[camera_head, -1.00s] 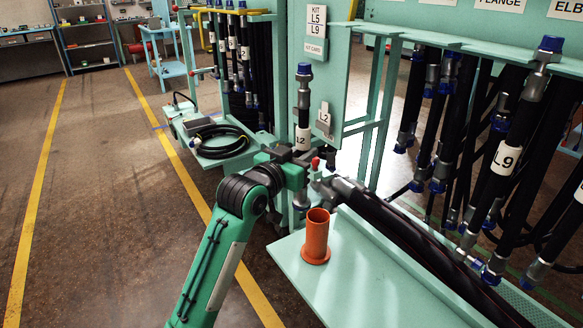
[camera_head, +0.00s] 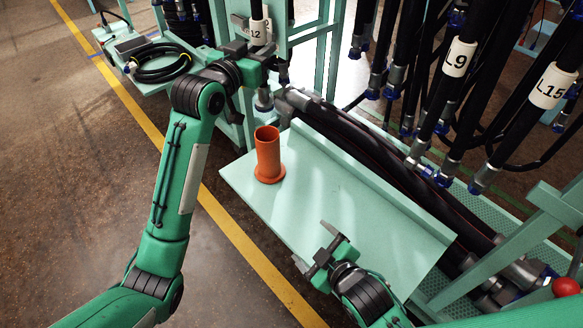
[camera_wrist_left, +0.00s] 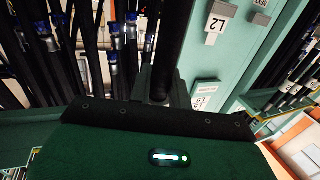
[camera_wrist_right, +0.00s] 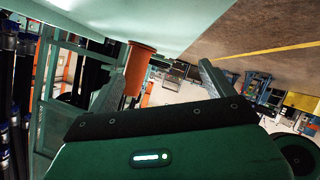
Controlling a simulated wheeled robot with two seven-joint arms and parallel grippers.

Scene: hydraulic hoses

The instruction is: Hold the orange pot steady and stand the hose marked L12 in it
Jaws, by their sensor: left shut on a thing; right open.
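The orange pot (camera_head: 268,157) stands upright near the back left corner of the pale green bench. The hose marked L12 (camera_head: 258,32) hangs upright behind and above the pot; its metal lower end (camera_head: 264,99) is apart from the pot. My left gripper (camera_head: 256,58) is shut on this hose just below its label. The hose also shows as a dark tube in the left wrist view (camera_wrist_left: 172,45). My right gripper (camera_head: 316,250) is open and empty over the bench's front edge, apart from the pot. The pot also shows beyond its fingers in the right wrist view (camera_wrist_right: 140,66).
The green bench top (camera_head: 350,215) is otherwise clear. A bundle of thick dark hoses (camera_head: 390,170) lies behind its raised back edge. More hoses, with labels such as L9 (camera_head: 459,57) and L15 (camera_head: 552,86), hang at the right. A coiled hose (camera_head: 160,62) lies on a side shelf.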

